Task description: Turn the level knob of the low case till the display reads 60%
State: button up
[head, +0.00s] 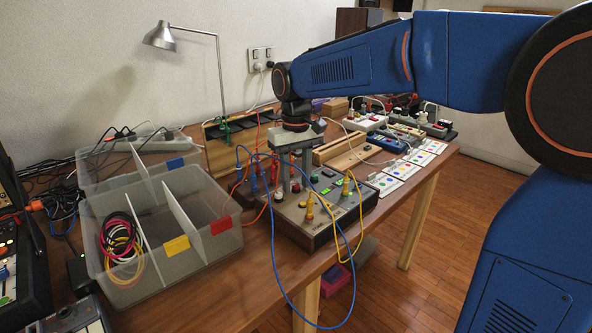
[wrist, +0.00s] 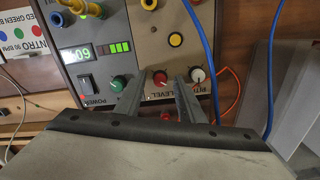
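The low case (head: 318,238) stands near the table's front edge, with yellow plugs and knobs on top. In the wrist view its beige panel (wrist: 146,50) carries a red knob (wrist: 160,78) by the lettering LEVEL, and a white knob (wrist: 197,75). My gripper (head: 294,188) reaches down over the case. In the wrist view my gripper (wrist: 161,84) is open, one finger on each side of the red knob; whether they touch it I cannot tell. A lit display (wrist: 77,53) on the dark panel shows digits like 60 or 09, beside green bars (wrist: 120,46).
A green knob (wrist: 118,83) and a power switch (wrist: 86,82) sit left of the fingers. Blue and yellow cables (head: 340,235) loop over the case's front. A clear divided bin (head: 170,262) stands on the left. White cards (head: 405,168) lie at the right edge.

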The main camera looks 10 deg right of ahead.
aim_at(296, 185)
notch_tip(296, 185, up, 17)
jog(key=shift+r, duration=0.2)
dwell(0.4)
jog(key=s+d+f+m+t, duration=0.2)
jog(key=s+d+f, duration=0.7)
jog(key=s+d, duration=0.4)
jog(key=s+d+f+m+t, duration=0.1)
jog(key=s+d+f, duration=0.2)
jog(key=s+f, duration=0.4)
jog(key=s+d+f+m+t, duration=0.1)
jog(key=s+d+f, duration=0.3)
jog(key=s+f, duration=0.3)
jog(key=shift+s+f+t, duration=0.15)
jog(key=shift+f+t, duration=0.25)
jog(key=shift+f, duration=0.2)
jog(key=shift+d, duration=0.1)
